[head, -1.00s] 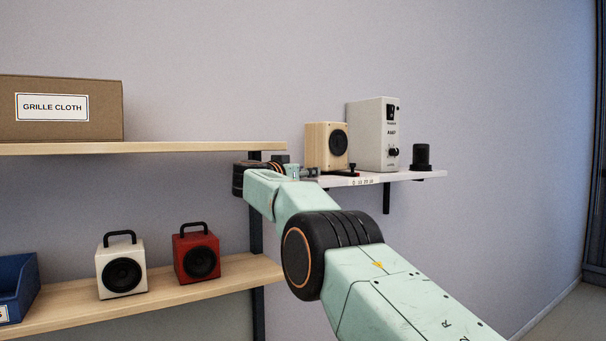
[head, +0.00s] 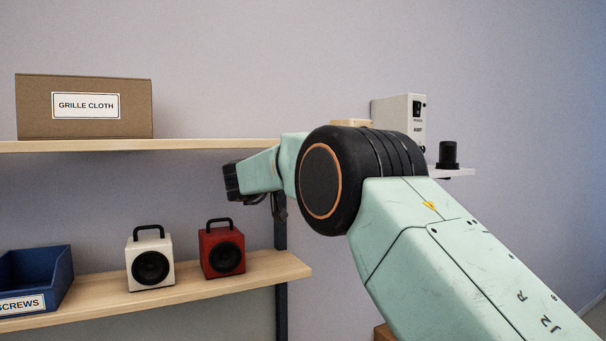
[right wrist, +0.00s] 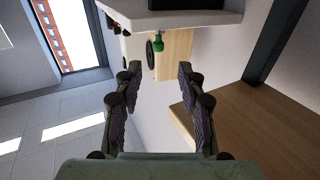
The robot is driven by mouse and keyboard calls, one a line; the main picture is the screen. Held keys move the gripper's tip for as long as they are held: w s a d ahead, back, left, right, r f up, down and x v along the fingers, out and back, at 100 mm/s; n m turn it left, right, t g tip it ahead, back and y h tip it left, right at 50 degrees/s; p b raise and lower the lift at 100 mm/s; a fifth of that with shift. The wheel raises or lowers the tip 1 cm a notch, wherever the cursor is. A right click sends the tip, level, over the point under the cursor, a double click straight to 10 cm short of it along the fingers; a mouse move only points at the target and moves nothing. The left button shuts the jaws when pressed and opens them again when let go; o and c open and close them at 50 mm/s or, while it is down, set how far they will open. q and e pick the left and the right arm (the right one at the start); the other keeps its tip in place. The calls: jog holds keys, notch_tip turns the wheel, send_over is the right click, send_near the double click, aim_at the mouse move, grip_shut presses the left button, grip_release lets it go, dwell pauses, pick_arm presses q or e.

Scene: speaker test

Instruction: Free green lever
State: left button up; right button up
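In the right wrist view a small green knob-like piece (right wrist: 158,47), probably the green lever, sits at the edge of a white surface (right wrist: 185,19), in front of a wooden box (right wrist: 175,55) with a black round cone. The picture looks upside down. My right gripper (right wrist: 159,75) is open, its fingers apart on either side with nothing between them; the green piece is beyond the fingertips. In the head view my right arm hides most of the small white shelf (head: 462,172), and the lever cannot be seen there. My left gripper is not in view.
A pale device (head: 390,112) and a black cylinder (head: 448,154) stand on the white shelf. The wooden shelves hold a GRILLE CLOTH box (head: 130,110), a blue SCREWS bin (head: 58,282), a white speaker (head: 150,262) and a red speaker (head: 222,250).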

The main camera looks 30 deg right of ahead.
jog(key=v, duration=0.3)
jog(key=shift+r, duration=0.1)
